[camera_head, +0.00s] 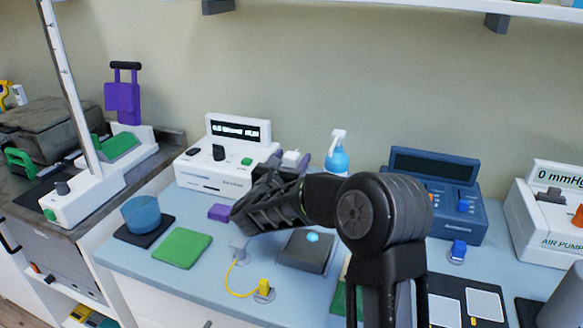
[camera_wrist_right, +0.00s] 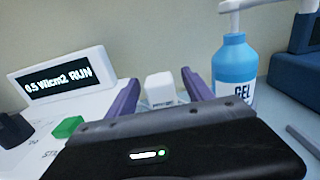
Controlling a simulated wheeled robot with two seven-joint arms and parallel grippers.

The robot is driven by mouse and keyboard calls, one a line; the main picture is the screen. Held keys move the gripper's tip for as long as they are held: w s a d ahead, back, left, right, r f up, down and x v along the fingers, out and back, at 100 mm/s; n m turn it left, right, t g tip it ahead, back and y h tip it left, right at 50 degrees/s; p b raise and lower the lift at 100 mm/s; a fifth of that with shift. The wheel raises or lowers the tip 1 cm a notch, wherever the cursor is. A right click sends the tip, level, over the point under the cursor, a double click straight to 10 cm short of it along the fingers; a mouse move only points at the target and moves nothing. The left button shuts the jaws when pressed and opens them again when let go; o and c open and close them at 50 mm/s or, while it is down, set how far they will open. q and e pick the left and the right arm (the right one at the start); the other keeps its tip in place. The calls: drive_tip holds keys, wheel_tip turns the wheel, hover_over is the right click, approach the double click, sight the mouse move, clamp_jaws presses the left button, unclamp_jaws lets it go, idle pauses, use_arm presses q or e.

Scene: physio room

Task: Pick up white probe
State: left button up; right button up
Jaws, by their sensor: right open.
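The white probe (camera_head: 291,158) stands beside the white ultrasound unit (camera_head: 222,160), near the back of the blue-topped counter. In the right wrist view the white probe (camera_wrist_right: 159,88) shows as a white block between the two purple fingers. My right gripper (camera_head: 288,163) reaches in from the right, with its fingers open on either side of the probe. A gap shows on each side in the wrist view, so the fingers seem apart from it. The probe's lower part is hidden by my gripper. My left gripper is not in view.
A blue gel bottle (camera_head: 337,158) with a white pump stands just right of the probe. A dark blue unit (camera_head: 436,190) and an air pump unit (camera_head: 548,215) stand further right.

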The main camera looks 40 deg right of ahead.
drive_tip(key=shift+w+d, duration=0.1)
drive_tip(key=shift+d, duration=0.05)
drive_tip(key=shift+c, duration=0.2)
idle(0.3)
clamp_jaws()
idle(0.4)
